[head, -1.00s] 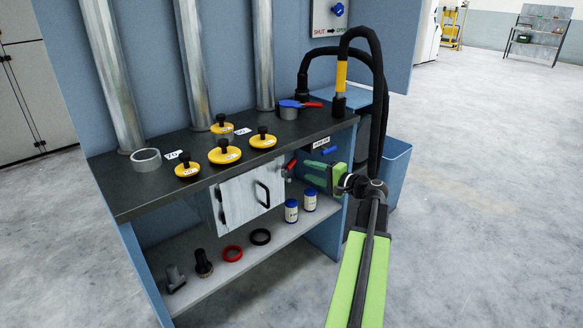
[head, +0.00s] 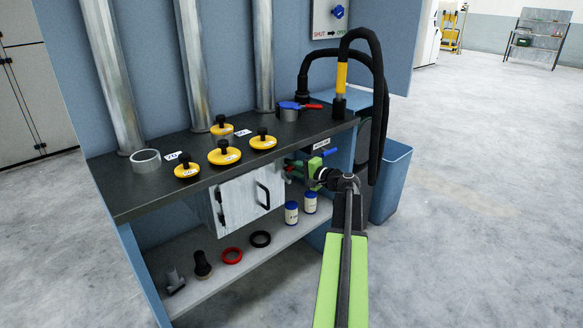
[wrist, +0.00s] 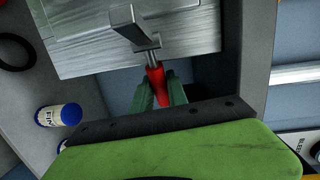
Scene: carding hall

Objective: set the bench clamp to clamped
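A red-gripped lever (wrist: 155,78) on a metal rod stands beside the pale metal box under the bench. I take it for the bench clamp's handle, but no readable label confirms this. My gripper (wrist: 159,90) has its two green fingers on either side of the red grip in the wrist view. Whether they press on it cannot be told. In the head view my gripper (head: 297,167) reaches under the bench top beside the box and hides most of the lever. The clamp's jaw cannot be made out.
A blue handle (head: 330,153) sits close above my gripper, below a small label. The metal box (head: 234,203) with its dark door handle is at left. Two white bottles (head: 291,213) stand on the shelf below. A blue bin (head: 391,185) stands at right.

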